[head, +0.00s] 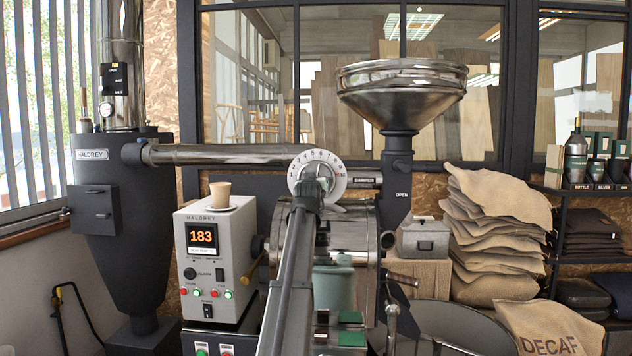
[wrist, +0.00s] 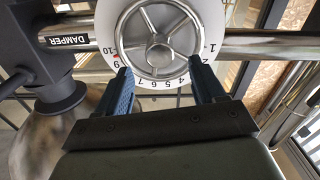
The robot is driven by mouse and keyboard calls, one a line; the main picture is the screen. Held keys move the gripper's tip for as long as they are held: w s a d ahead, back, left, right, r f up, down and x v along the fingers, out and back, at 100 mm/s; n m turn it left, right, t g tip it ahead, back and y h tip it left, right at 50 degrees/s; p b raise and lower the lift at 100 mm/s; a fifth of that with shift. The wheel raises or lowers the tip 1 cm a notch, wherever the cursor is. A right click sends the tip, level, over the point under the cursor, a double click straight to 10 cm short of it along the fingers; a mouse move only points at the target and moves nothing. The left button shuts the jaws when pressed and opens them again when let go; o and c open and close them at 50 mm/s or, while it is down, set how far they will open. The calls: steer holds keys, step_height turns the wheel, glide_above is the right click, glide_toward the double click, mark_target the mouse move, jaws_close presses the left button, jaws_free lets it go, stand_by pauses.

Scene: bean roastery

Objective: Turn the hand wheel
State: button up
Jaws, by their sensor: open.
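I cannot tell whether a fingertip touches the wheel or dial. In the head view my gripper (head: 314,188) is mostly hidden behind my wrist.
A DAMPER label (head: 362,181) is right of the dial. A shiny duct (head: 225,154) runs left to the dark cyclone (head: 120,215). The control box (head: 215,255) reads 183 and has a paper cup (head: 220,195) on top. A steel hopper (head: 402,95) stands right, with burlap sacks (head: 490,225) beyond.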

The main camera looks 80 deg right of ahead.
steer(key=d, duration=0.8)
steer(key=shift+d, duration=0.1)
jaws_close()
stand_by(0.4)
